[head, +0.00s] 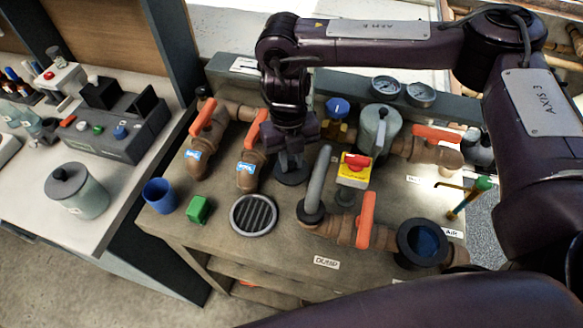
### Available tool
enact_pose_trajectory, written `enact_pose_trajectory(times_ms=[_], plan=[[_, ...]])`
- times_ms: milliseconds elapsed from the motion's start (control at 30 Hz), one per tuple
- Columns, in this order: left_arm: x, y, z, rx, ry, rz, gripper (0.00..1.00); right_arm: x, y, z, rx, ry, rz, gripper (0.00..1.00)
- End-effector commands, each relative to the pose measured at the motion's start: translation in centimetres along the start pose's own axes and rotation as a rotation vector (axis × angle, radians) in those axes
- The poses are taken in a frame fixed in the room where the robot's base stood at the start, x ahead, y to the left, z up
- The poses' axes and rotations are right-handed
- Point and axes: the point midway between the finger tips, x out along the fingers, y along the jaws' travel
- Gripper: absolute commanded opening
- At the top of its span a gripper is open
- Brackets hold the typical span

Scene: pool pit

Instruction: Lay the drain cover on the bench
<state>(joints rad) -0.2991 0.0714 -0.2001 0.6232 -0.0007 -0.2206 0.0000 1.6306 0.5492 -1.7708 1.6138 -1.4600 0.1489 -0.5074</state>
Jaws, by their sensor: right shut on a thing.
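A round grey slotted grate, which looks like the drain cover (254,215), lies flat on the brown bench (205,237) near its front edge. My right gripper (291,164) points down over the middle of the bench, behind and to the right of the grate and apart from it. It is shut on a dark round piece (292,178), mostly hidden under the fingers. I cannot tell whether this piece touches the bench. My left gripper is not in view.
A green block (199,209) and a blue cup (160,195) stand left of the grate. A grey upright pipe (318,180), orange-handled valves (365,219) and a red-topped yellow switch (355,168) crowd the right. An open dark pot (422,243) stands front right. Bare bench lies in front.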

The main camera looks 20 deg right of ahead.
Motion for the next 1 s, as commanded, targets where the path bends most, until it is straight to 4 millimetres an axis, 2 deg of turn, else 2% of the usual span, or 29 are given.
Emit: enact_pose_trajectory(times_ms=[100,300,700,733,800,900,1000], plan=[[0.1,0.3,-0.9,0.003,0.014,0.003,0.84,1.3,0.0,0.1,0.001,0.004,0.001,0.00],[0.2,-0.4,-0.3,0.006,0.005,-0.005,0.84,3.7,0.0,0.4,0.001,0.002,0.001,0.00],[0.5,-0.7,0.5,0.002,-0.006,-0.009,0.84,4.3,0.0,0.5,0.001,0.001,0.000,0.00],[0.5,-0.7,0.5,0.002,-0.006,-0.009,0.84,4.3,0.0,0.5,0.001,0.001,0.000,0.20],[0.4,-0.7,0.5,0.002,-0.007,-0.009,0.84,4.2,0.0,0.5,0.001,0.001,0.000,0.29],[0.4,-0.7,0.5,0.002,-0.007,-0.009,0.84,4.2,0.0,0.5,0.001,0.001,0.000,0.41],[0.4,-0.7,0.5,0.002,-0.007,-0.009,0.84,4.2,0.0,0.5,0.001,0.001,0.000,0.41]])
